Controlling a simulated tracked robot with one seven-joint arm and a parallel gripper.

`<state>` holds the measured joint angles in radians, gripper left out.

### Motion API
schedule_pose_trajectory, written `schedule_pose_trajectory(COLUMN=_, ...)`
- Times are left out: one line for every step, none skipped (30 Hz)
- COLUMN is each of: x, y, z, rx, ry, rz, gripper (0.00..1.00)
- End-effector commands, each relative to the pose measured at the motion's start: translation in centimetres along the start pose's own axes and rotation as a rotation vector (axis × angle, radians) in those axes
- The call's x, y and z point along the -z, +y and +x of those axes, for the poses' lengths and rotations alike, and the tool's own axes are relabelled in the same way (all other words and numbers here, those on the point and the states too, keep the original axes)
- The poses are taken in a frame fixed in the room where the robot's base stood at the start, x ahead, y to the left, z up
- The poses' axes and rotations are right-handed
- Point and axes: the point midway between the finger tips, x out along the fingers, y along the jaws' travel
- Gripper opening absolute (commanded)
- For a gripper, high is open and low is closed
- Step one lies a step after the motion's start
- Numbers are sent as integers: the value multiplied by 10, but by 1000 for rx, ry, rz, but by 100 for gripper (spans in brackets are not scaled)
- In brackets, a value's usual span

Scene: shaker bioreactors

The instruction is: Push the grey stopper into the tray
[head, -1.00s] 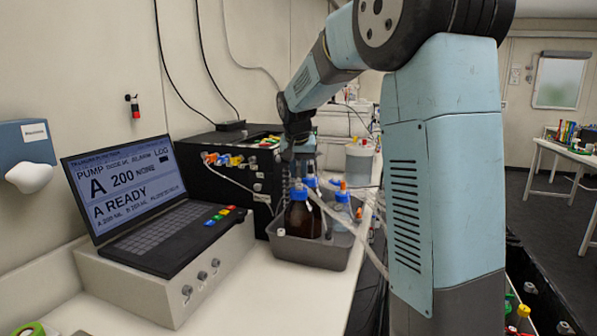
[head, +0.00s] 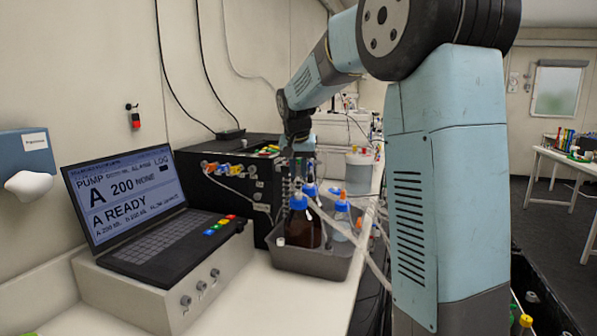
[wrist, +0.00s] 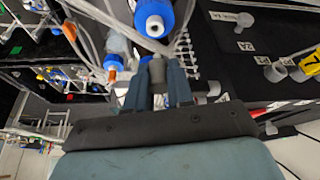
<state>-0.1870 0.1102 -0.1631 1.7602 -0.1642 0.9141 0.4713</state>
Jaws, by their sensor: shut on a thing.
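My gripper (wrist: 158,72) points away from the wrist camera. Its two dark fingers are shut on a small grey piece, which looks like the grey stopper (wrist: 158,70). In the head view my gripper is small, behind and above the tray, and the stopper cannot be made out there. A large blue cap (wrist: 153,17) shows just beyond the fingers in the wrist view.
A black pump box (head: 228,180) stands left of the tray, with the laptop (head: 150,215) nearer. Loose pale tubes run around the bottles and past the tray's right side. A clear container (head: 359,170) stands behind. Bare bench lies in front of the tray.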

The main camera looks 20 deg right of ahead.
Motion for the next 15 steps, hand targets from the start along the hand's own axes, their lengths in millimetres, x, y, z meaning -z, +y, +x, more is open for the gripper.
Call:
schedule_pose_trajectory(x=-1, y=-1, z=1, rx=2, ry=-1, rz=-4, gripper=0)
schedule_pose_trajectory(x=-2, y=-2, z=2, rx=4, ry=-1, rz=-9, gripper=0)
schedule_pose_trajectory(x=-4, y=-4, z=3, rx=10, ry=-2, rz=-22, gripper=0)
schedule_pose_trajectory(x=-7, y=-6, z=6, rx=16, ry=-4, rz=-34, gripper=0)
schedule_pose_trajectory(x=-11, y=-9, z=8, rx=24, ry=-6, rz=-52, gripper=0)
schedule_pose_trajectory(x=-16, y=-14, z=12, rx=39, ry=-7, rz=-81, gripper=0)
schedule_pose_trajectory(x=-22, y=-18, z=16, rx=50, ry=-9, rz=-106, gripper=0)
schedule_pose_trajectory(x=-27, y=-23, z=20, rx=64, ry=-9, rz=-133, gripper=0)
schedule_pose_trajectory(x=-36, y=-30, z=25, rx=83, ry=-10, rz=-174, gripper=0)
schedule_pose_trajectory(x=-42, y=-35, z=29, rx=97, ry=-9, rz=-204, gripper=0)
schedule_pose_trajectory(x=-48, y=-40, z=33, rx=111, ry=-9, rz=-233, gripper=0)
schedule_pose_trajectory(x=-56, y=-46, z=38, rx=129, ry=-7, rz=-273, gripper=0)
schedule_pose_trajectory(x=-61, y=-45, z=43, rx=137, ry=-8, rz=-294, gripper=0)
schedule_pose_trajectory(x=-66, y=-46, z=47, rx=145, ry=-8, rz=-317, gripper=0)
schedule_pose_trajectory(x=-72, y=-48, z=53, rx=157, ry=-8, rz=-345, gripper=0)
